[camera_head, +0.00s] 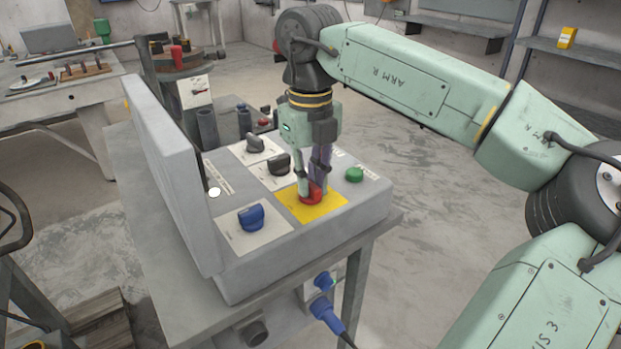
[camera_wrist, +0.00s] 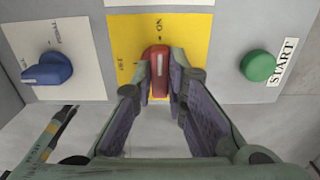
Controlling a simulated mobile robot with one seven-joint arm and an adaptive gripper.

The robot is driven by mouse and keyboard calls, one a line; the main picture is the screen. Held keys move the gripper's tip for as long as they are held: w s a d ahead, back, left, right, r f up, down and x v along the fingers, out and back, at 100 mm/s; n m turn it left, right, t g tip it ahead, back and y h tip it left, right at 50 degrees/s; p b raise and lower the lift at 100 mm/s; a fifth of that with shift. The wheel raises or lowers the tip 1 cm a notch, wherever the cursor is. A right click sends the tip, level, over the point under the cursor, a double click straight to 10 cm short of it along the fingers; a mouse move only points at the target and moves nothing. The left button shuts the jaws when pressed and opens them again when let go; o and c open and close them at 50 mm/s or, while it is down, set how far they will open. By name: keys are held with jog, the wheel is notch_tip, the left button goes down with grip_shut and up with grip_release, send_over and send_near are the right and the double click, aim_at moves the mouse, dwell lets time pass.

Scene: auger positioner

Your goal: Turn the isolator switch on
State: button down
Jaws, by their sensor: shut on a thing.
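The isolator switch is a red knob (camera_wrist: 158,72) on a yellow plate (camera_wrist: 190,40) marked ON and OFF. In the head view the red knob (camera_head: 311,196) sits on its yellow plate (camera_head: 290,206) at the front right of the grey control box (camera_head: 262,262). My gripper (camera_head: 314,187) points down over it. In the wrist view my gripper (camera_wrist: 158,88) has its fingertips on both sides of the red knob, shut on it. The knob's grip bar with its pale line points along the picture's vertical. The fingers hide part of the plate.
A blue knob (camera_head: 251,217) is left of the plate, and a green START button (camera_head: 354,175) is right of it. The box's raised grey lid (camera_head: 168,170) stands at the left.

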aim_at(311, 183)
jog(key=c, duration=1.6)
grip_release()
jog(key=shift+r, duration=0.15)
notch_tip(311, 183, up, 12)
